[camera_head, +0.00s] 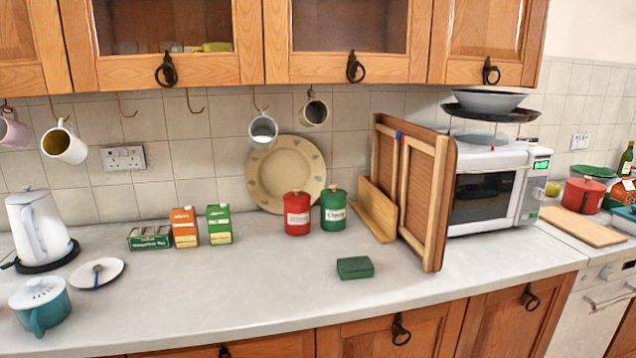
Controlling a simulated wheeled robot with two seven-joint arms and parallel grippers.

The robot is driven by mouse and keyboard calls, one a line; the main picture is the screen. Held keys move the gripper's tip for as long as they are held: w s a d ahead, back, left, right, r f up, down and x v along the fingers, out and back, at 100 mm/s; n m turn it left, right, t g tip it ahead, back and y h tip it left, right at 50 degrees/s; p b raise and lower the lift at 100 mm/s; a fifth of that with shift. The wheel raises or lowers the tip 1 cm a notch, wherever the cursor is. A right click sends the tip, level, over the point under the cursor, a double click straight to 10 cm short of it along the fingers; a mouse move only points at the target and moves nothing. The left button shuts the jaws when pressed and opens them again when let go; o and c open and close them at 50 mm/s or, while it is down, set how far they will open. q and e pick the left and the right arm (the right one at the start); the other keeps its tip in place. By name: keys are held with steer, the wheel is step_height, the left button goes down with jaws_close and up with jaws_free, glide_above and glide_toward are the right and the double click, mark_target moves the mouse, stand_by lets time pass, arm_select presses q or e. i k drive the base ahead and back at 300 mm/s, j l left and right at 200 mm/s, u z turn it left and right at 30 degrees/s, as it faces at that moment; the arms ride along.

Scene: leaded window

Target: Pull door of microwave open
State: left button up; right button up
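The white microwave (508,180) stands on the counter at the right. Its dark-windowed door (481,197) faces the front left and looks shut. A control panel with a lit green display is at the right of its front. A wooden folding board or tray (425,200) stands upright just left of the microwave and hides its left side. A rack with a dark tray and a bowl (487,99) sits on top of the microwave. Neither of my grippers shows in the head view.
A green box (355,268) lies on the counter in front of the wooden board. Red (297,214) and green (333,209) canisters stand at the back. A chopping board (582,227) and a red pot (583,195) are right of the microwave. The front middle counter is mostly clear. Wall cupboards (490,40) hang above.

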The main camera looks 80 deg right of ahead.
mark_target(486, 201)
steer(key=z, duration=3.7)
